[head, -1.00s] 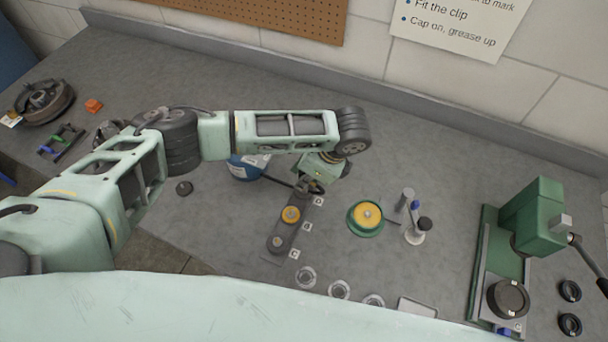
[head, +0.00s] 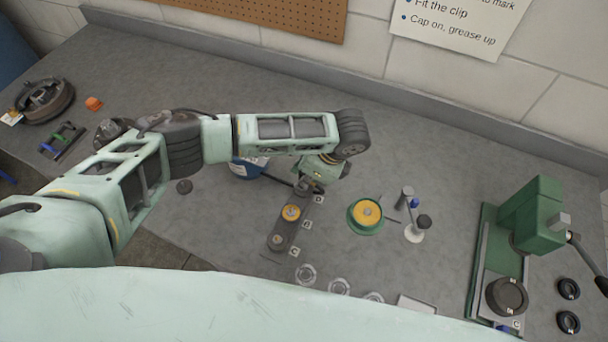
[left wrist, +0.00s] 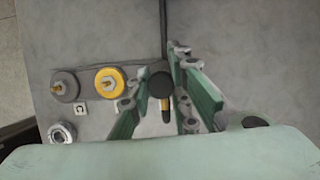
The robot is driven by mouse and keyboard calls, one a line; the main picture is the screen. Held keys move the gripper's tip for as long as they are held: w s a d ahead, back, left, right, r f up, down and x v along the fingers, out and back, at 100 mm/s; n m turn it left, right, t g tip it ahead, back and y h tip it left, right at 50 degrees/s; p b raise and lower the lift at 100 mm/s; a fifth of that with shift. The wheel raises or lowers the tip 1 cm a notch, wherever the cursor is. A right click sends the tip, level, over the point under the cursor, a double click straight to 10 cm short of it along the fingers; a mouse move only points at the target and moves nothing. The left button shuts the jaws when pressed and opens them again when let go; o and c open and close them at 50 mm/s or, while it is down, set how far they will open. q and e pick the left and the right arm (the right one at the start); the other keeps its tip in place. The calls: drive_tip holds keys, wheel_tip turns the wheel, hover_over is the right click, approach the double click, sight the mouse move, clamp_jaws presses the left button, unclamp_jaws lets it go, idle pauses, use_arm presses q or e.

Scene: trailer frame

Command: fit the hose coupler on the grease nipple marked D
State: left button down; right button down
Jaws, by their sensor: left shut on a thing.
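A dark base bar (head: 284,228) on the bench carries a yellow disc (head: 291,213) and a grey disc (head: 277,241). Both discs show with brass centres in the left wrist view, yellow (left wrist: 109,82) and grey (left wrist: 64,86), above a tag reading C (left wrist: 81,108). My left gripper (head: 304,187) is over the far end of this row. In the left wrist view its green fingers (left wrist: 165,118) flank the dark hose coupler (left wrist: 160,80), with a brass piece below it. I cannot tell whether coupler and nipple touch. My right gripper is not in view.
A blue container (head: 247,170) stands behind the left forearm, with a dark hose towards the gripper. A green press (head: 532,215) is further right. Clear rings lie near the front edge.

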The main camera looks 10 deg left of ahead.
use_arm(q)
drive_tip(key=shift+f+p, duration=0.25)
drive_tip(key=shift+p, duration=0.3)
idle(0.9)
drive_tip(key=c, duration=1.5)
unclamp_jaws()
drive_tip(key=shift+c, duration=0.2)
drive_tip(key=shift+o, duration=0.3)
drive_tip(key=o, duration=0.3)
